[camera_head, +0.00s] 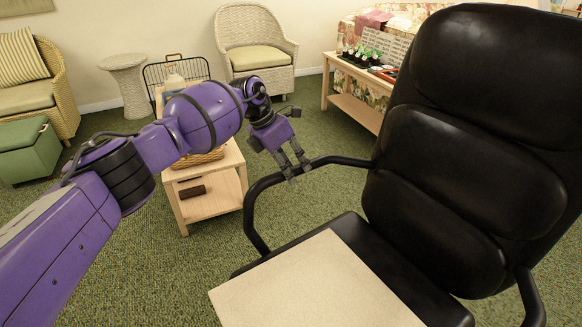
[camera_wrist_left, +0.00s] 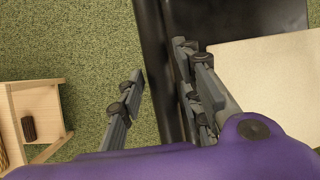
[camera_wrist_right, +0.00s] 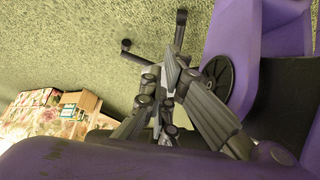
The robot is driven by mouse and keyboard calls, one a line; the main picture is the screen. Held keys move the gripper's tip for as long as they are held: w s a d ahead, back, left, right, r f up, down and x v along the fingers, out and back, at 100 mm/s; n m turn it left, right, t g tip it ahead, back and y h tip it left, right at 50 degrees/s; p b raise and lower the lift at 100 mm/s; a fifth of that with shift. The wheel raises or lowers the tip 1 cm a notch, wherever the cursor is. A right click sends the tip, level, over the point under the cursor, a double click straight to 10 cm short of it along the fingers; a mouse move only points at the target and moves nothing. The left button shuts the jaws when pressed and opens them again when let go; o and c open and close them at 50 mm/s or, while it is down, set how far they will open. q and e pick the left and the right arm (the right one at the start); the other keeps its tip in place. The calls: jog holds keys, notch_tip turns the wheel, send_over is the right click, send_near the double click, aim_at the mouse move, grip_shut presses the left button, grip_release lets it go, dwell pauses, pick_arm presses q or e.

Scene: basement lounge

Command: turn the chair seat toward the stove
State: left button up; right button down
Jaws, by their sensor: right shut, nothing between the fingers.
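The black padded chair (camera_head: 480,130) stands at the right in the head view, its backrest tall and its seat (camera_head: 390,270) low. Its near-left armrest (camera_head: 262,185) is a black loop. My left gripper (camera_head: 297,172) is open at the top of this armrest. In the left wrist view its two fingers (camera_wrist_left: 160,75) are apart, with a black strip of the chair (camera_wrist_left: 158,40) between them; I cannot tell whether they touch it. My right gripper (camera_wrist_right: 160,85) shows only in the right wrist view, shut and empty. I see no stove.
A flat beige panel (camera_head: 315,290) overlaps the seat. A small wooden table (camera_head: 212,200) stands left of the chair. Behind are a wicker chair (camera_head: 255,50), a long wooden table (camera_head: 350,95) and a green ottoman (camera_head: 28,150). Green carpet is open around the chair's left side.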

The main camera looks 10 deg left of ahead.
pick_arm(q)
jog(key=shift+o, duration=0.8)
jog(key=shift+s, duration=0.1)
jog(key=v, duration=1.2)
